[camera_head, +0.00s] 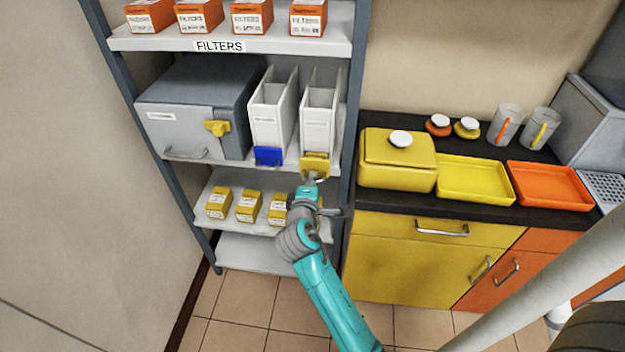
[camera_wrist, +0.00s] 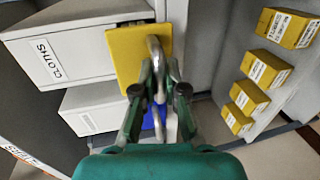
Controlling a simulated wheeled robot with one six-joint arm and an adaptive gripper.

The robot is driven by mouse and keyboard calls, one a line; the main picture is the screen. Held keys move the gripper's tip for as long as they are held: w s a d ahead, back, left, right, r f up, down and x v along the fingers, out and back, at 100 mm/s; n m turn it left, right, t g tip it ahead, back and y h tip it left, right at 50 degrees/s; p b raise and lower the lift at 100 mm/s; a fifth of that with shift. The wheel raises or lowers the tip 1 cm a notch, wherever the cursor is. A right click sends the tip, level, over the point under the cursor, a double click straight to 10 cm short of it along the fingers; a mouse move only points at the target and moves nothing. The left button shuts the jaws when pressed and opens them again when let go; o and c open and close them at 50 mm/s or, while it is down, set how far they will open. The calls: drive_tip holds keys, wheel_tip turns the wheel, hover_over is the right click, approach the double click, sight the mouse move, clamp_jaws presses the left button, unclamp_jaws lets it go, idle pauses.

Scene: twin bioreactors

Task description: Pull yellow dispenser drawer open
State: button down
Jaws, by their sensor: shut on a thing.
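The yellow dispenser drawer (camera_head: 314,162) is at the foot of the right white dispenser (camera_head: 318,115) on the middle shelf. In the wrist view its yellow front plate (camera_wrist: 125,58) is close, with a curved metal handle (camera_wrist: 154,60). My gripper (camera_head: 312,180) is in front of the drawer, its fingers shut on the handle; the fingers also show in the wrist view (camera_wrist: 158,92). The head view does not show clearly how far the drawer stands out from its dispenser.
The left dispenser (camera_head: 272,110) has a blue drawer (camera_head: 267,156). A grey box (camera_head: 200,105) with a yellow latch stands left of it. Yellow boxes (camera_head: 249,206) sit on the shelf below. The shelf's right post and the yellow cabinet (camera_head: 400,270) are close to my arm.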

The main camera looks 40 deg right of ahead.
drive_tip(key=f+v, duration=0.1)
drive_tip(key=v, duration=0.7)
drive_tip(key=shift+f, duration=0.45)
drive_tip(key=shift+s+a, duration=0.1)
drive_tip(key=c, duration=1.2)
unclamp_jaws()
drive_tip(key=v, duration=1.2)
